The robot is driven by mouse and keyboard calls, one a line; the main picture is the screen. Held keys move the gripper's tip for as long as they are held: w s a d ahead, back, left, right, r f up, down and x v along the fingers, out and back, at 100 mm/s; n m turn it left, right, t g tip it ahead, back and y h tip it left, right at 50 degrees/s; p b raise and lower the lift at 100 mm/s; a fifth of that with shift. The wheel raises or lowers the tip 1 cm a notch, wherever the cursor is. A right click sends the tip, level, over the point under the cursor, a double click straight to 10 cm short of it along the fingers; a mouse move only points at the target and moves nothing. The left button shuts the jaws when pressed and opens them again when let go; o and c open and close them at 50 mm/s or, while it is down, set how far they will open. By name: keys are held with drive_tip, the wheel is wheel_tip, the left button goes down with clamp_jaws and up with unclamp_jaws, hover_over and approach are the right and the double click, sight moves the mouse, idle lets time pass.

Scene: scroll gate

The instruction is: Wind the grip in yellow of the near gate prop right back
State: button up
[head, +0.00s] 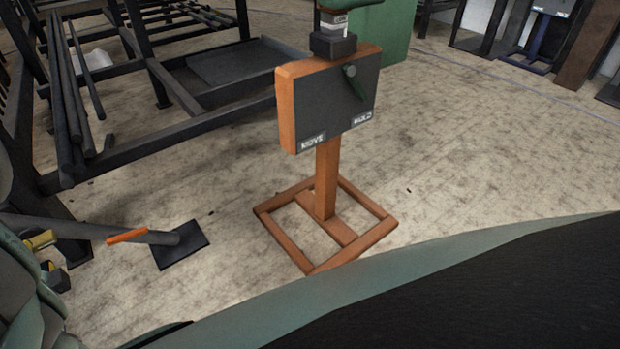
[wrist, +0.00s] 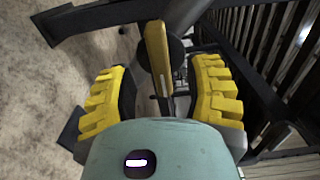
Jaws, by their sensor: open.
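In the wrist view, a dull yellow grip (wrist: 157,48), a straight bar, stands between the fingers of my gripper (wrist: 160,88). My gripper is open, with a ribbed yellow pad on each side and a gap to the bar on both sides. A dark round part (wrist: 176,52) lies behind the bar, beside a grey post. In the head view my gripper (head: 46,258) is at the lower left, partly hidden by my arm. A grey tube there leads to a black foot plate (head: 181,245), with an orange bar (head: 127,236) beside it.
A wooden stand (head: 327,180) with a grey panel marked MOVE and HOLD, and a small lever, stands in the middle. Dark metal frames (head: 140,150) fill the upper left. Dark railings (wrist: 265,40) crowd the wrist view's right. Floor is clear right of the stand.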

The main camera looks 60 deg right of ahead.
drive_tip(key=b+x, duration=0.1)
drive_tip(key=x, duration=0.1)
drive_tip(key=shift+w+d+f, duration=0.15)
drive_tip(key=shift+w+d, duration=0.1)
drive_tip(key=shift+w, duration=0.1)
drive_tip(key=shift+w+d+b, duration=0.2)
drive_tip(key=shift+w+b, duration=0.2)
drive_tip(key=shift+w, duration=0.15)
drive_tip(key=shift+o, duration=0.3)
drive_tip(key=shift+s+a, duration=0.1)
clamp_jaws()
